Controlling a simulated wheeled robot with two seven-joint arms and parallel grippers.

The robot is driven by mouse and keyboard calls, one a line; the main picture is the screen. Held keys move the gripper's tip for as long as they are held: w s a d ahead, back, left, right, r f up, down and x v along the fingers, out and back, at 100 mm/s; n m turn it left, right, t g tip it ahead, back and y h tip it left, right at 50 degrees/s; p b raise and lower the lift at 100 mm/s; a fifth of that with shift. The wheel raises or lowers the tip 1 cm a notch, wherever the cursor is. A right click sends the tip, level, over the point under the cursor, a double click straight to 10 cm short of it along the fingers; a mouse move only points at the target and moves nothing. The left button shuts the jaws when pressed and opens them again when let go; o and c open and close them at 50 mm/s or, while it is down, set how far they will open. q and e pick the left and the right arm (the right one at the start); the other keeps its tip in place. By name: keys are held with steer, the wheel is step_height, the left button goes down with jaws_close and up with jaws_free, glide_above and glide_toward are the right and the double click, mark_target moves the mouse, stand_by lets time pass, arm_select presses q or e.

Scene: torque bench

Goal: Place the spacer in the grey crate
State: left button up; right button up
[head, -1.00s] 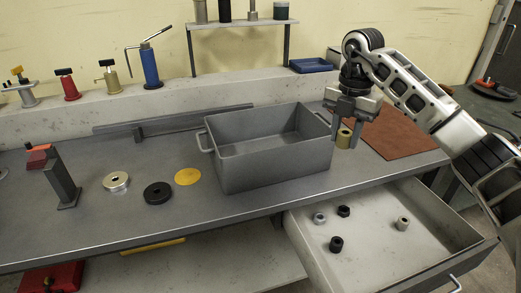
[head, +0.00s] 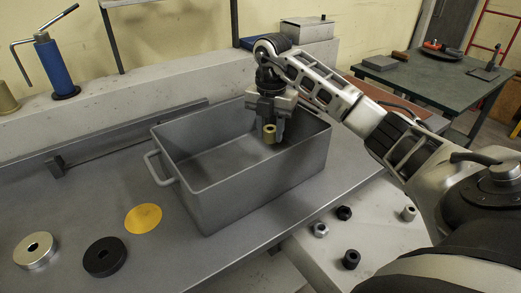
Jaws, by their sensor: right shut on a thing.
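The spacer (head: 269,134) is a small brass-coloured cylinder. My right gripper (head: 270,121) is shut on it and holds it over the right part of the grey crate (head: 238,196). The crate is an open-topped box on the bench, with a handle on its left end. Its visible floor looks empty. The spacer hangs around rim height; how far it is above the crate floor is hard to tell. My left gripper is not in view.
A blue hand pump (head: 56,66) stands at the back left.

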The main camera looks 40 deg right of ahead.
mark_target(270, 128)
steer(key=shift+f, duration=2.5)
steer(key=shift+f, duration=0.1)
steer(key=o, duration=1.1)
steer(key=shift+f, duration=0.1)
steer(key=shift+c, duration=0.2)
step_height(270, 128, up, 12)
steer(key=shift+r+p, duration=0.2)
steer(key=shift+p, duration=0.25)
